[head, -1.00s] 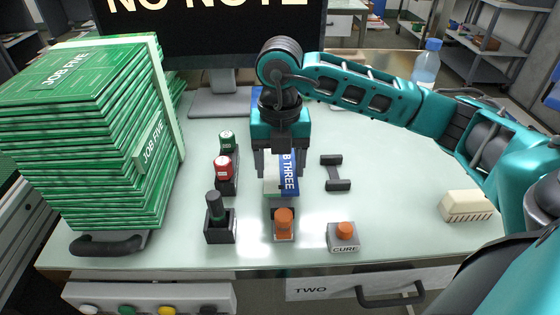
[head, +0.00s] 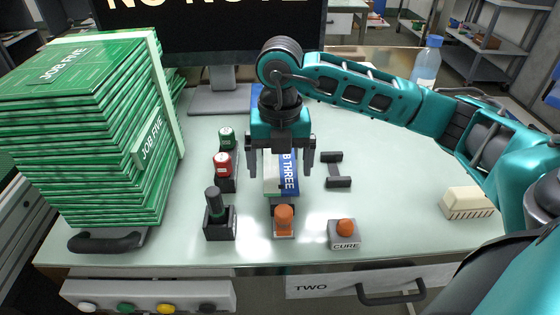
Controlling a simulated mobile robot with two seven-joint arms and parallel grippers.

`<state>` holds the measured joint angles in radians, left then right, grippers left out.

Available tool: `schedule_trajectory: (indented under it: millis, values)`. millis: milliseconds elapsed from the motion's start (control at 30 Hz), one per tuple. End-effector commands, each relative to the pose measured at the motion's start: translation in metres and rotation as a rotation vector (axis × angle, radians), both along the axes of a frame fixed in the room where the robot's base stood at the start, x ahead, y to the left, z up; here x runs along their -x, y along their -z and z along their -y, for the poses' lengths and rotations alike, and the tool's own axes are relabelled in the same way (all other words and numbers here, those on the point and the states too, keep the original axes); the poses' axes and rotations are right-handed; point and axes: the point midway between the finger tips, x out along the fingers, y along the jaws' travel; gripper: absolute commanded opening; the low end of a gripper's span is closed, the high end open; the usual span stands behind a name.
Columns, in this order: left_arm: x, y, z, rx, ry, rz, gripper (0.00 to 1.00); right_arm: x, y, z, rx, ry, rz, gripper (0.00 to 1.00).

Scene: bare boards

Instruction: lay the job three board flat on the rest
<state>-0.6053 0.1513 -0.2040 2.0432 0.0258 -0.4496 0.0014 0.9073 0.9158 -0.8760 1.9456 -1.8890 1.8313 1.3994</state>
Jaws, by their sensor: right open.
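The job three board shows as a blue strip with white lettering reading "B THREE" (head: 289,173), with a pale, green-edged part beside it on the left. More blue shows behind my right gripper, which hides the board's middle. My right gripper (head: 281,169) points down over the board, fingers spread wide, one on each side and apart from it. My left gripper is out of view.
A tall stack of green "JOB FIVE" boards (head: 80,140) fills the left. The table's right middle is clear.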

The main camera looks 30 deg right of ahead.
Motion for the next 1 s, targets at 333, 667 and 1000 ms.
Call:
schedule_trajectory:
  millis: [333, 667, 1000]
  values:
    - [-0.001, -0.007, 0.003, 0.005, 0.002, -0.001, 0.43, -0.001, -0.018, 0.0, -0.002, 0.0, 0.003, 0.95]
    - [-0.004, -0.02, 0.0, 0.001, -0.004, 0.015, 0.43, -0.001, -0.094, 0.0, 0.0, 0.0, 0.005, 0.95]
    - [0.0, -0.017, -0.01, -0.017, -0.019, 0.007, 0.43, 0.0, -0.129, 0.0, 0.001, 0.0, 0.001, 0.95]
